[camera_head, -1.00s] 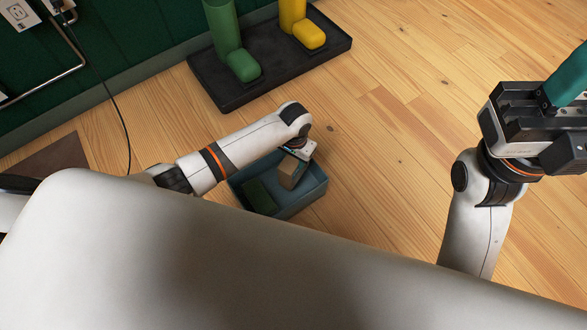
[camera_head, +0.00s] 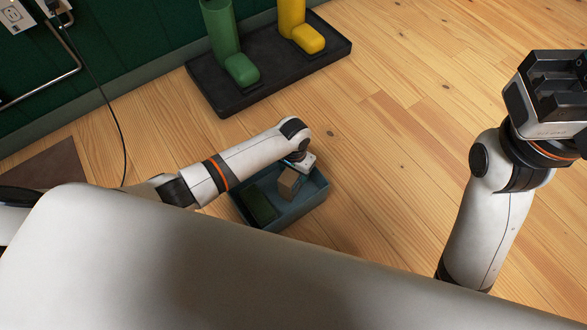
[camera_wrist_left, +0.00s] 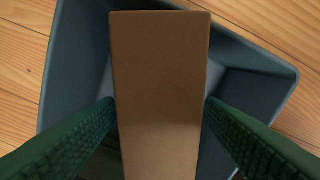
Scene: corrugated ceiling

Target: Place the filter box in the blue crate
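The filter box (camera_head: 290,182) is a plain brown carton. It is at the blue crate (camera_head: 312,203), inside its rim in the head view; I cannot tell whether it touches the bottom. My left gripper (camera_wrist_left: 158,106) has its green ridged fingers against both sides of the box (camera_wrist_left: 158,80) in the left wrist view. The wrist view also shows the crate walls (camera_wrist_left: 75,62) around the box. In the head view the left fingers are mostly hidden. My right gripper (camera_head: 556,92) is at the upper right, away from the crate; its fingers are out of sight.
A dark green shape (camera_head: 260,204) lies in the left half of the crate. The wooden floor right of the crate is clear.

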